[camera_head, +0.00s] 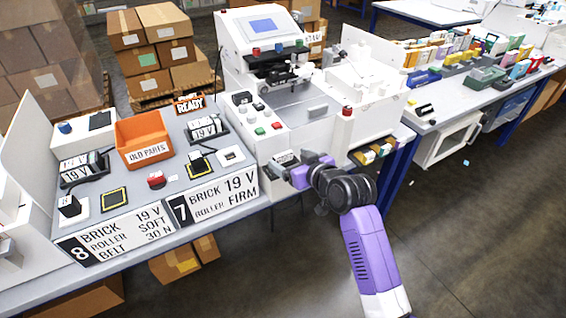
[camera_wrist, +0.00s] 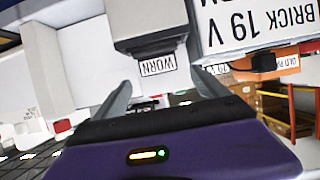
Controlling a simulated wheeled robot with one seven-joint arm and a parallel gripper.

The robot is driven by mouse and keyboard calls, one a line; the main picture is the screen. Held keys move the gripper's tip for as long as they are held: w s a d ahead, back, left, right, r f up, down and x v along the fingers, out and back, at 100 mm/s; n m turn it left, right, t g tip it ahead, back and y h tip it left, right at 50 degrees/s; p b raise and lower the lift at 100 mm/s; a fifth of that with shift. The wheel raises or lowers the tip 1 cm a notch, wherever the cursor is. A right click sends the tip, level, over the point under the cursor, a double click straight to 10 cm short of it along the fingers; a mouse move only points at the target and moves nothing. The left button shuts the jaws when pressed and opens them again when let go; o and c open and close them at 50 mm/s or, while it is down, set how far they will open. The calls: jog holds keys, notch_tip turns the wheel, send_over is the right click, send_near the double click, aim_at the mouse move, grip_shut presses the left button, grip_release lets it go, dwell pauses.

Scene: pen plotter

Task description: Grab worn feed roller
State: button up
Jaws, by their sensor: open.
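The worn feed roller (camera_wrist: 150,35) shows in the wrist view as a dark grey block with a white "WORN" label, on the front of a white machine. In the head view the white pen plotter (camera_head: 262,35) stands in the middle, and the small dark part at its lower front (camera_head: 284,156) appears to be the roller. My gripper (camera_head: 293,167) is at that lower front. In the wrist view my gripper (camera_wrist: 163,85) is open, its fingers pointing at the roller with a gap ahead. The block lies roughly between the finger lines; nothing is held.
An orange bin labelled "OLD PARTS" (camera_head: 143,140) stands on the bench left of the plotter. Label plates (camera_head: 212,200) line the bench's front edge, close to my gripper. A second table with several coloured items (camera_head: 485,75) is at right. Open floor (camera_head: 470,220) lies at right.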

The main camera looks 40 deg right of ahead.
aim_at(283, 162)
jog(key=shift+x, duration=1.4)
jog(key=shift+c, duration=0.2)
jog(key=c, duration=1.5)
jog(key=shift+r, duration=0.15)
